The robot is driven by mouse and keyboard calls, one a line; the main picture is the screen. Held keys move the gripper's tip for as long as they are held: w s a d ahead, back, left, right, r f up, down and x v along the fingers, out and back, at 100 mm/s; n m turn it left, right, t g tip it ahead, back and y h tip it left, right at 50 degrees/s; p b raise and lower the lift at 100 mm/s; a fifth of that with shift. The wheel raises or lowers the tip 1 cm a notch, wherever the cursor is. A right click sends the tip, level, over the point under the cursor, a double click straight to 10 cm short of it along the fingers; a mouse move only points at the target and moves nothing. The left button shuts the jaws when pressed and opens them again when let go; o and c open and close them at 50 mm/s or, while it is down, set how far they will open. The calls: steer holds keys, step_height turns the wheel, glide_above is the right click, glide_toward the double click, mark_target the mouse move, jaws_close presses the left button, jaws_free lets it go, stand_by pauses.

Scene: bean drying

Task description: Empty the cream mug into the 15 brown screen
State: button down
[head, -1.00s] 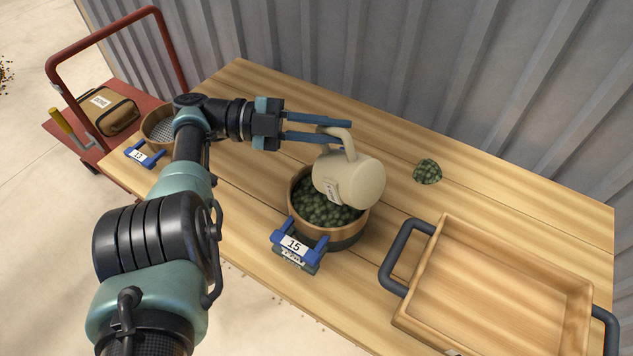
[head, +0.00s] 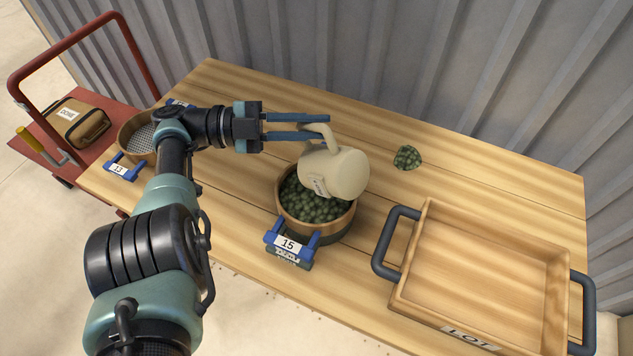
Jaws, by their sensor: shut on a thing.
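The cream mug (head: 340,172) is tipped steeply, its mouth turned down to the left over the 15 brown screen. My gripper (head: 325,126) has its blue fingers shut on the mug's handle. The round brown screen with the blue 15 tag (head: 288,243) stands on the table below the mug and holds many green beans (head: 312,207). The mug covers part of the screen's far right side. The inside of the mug is hidden, so I cannot tell whether beans remain in it.
A green bean clump (head: 407,158) lies on the table (head: 480,180) right of the mug. A wooden LOT tray (head: 415,252) with dark handles stands at right. A screen tagged 13 (head: 124,168) is at left, partly behind my arm. A red cart (head: 50,160) carries a brown bag (head: 78,122).

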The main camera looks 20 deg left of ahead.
mark_target(323, 133)
steer(key=shift+d+r+p, duration=0.15)
steer(key=shift+r+p, duration=0.4)
steer(key=shift+r, duration=0.1)
steer(key=shift+p, duration=0.3)
steer(key=shift+s+d, duration=0.1)
steer(key=shift+f, duration=0.15)
steer(key=p, duration=0.2)
steer(key=shift+d+r+p, duration=0.25)
steer(key=shift+r+p, duration=0.05)
steer(key=shift+r, duration=0.1)
steer(key=d+y+p, duration=0.1)
steer(key=p, duration=0.2)
steer(key=d+m+y+p, duration=0.1)
steer(key=p, duration=0.3)
steer(key=shift+s+d+m+g, duration=0.1)
steer(key=shift+s+m+g, duration=0.2)
steer(key=shift+s, duration=0.1)
steer(key=shift+s+d+f+p, duration=0.1)
steer(key=shift+d+p, duration=0.2)
steer(key=shift+p, duration=0.35)
steer(key=shift+f, duration=0.25)
